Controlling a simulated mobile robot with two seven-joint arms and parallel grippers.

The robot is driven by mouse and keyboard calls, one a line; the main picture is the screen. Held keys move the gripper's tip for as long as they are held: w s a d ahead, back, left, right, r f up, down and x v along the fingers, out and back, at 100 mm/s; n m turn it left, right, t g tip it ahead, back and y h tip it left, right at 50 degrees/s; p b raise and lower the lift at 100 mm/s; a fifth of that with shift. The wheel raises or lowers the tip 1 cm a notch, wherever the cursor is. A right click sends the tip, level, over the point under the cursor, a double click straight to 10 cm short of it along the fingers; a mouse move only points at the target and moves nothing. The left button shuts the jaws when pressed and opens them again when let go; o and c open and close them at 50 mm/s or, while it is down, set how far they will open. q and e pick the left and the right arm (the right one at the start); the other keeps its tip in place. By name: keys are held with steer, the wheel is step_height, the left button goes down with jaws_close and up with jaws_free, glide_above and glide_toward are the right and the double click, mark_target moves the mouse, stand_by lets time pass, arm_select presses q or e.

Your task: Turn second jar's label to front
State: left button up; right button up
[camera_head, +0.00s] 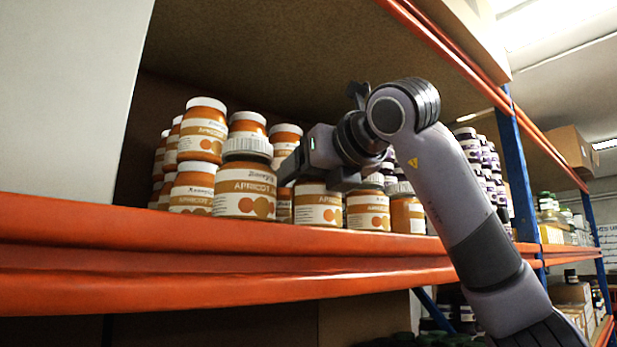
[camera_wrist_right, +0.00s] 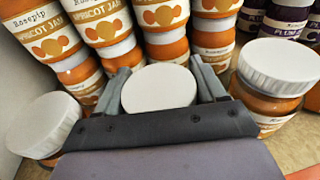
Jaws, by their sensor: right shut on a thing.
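The apricot jam jars stand on the shelf. In the right wrist view my right gripper (camera_wrist_right: 160,85) is shut around a jar whose round white lid (camera_wrist_right: 158,88) shows between the two fingers. In the head view my right gripper (camera_head: 290,170) reaches in from the right, low over the front row. The jar (camera_head: 318,208) below it appears to be the held one. Its label shows orange fruit toward the head camera, and its lid is hidden by the gripper. In the right wrist view its label is hidden. My left gripper is not in view.
A white-lidded jar (camera_head: 245,190) stands left of the gripper, label forward. To the right, another front jar (camera_head: 407,213) shows mostly plain orange, its label toward the right. Stacked jars stand close behind. The orange shelf beam (camera_head: 200,250) runs along the front.

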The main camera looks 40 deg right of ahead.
steer(key=o, duration=1.8)
steer(key=shift+o, duration=0.2)
steer(key=shift+f, duration=0.15)
steer(key=s, duration=0.2)
steer(key=s+b, duration=0.1)
steer(key=s, duration=0.1)
steer(key=s+r+b, duration=0.1)
steer(key=s, duration=0.2)
steer(key=shift+s+a+r, duration=0.1)
steer(key=shift+a, duration=0.2)
